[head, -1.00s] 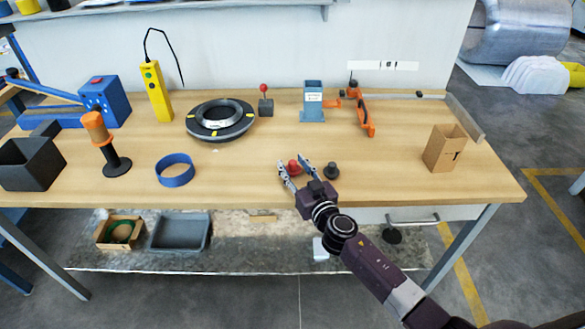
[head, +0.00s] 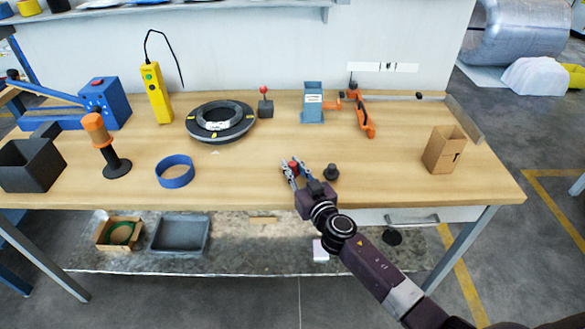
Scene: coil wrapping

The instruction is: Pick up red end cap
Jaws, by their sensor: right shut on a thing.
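The red end cap (head: 293,168) is near the front edge of the wooden workbench (head: 235,185), in the head view. My right gripper (head: 291,168) reaches in from the lower right, with one finger on each side of the cap. It is shut on the red end cap, which shows between the fingertips. I cannot tell whether the cap still rests on the bench. My left gripper is not in view.
A dark knob-like piece (head: 331,172) stands just right of the gripper. A blue ring (head: 175,171) lies to the left, and a black coil ring (head: 221,121) behind. A cardboard box (head: 444,150) stands at the right. The bench between the gripper and that box is mostly clear.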

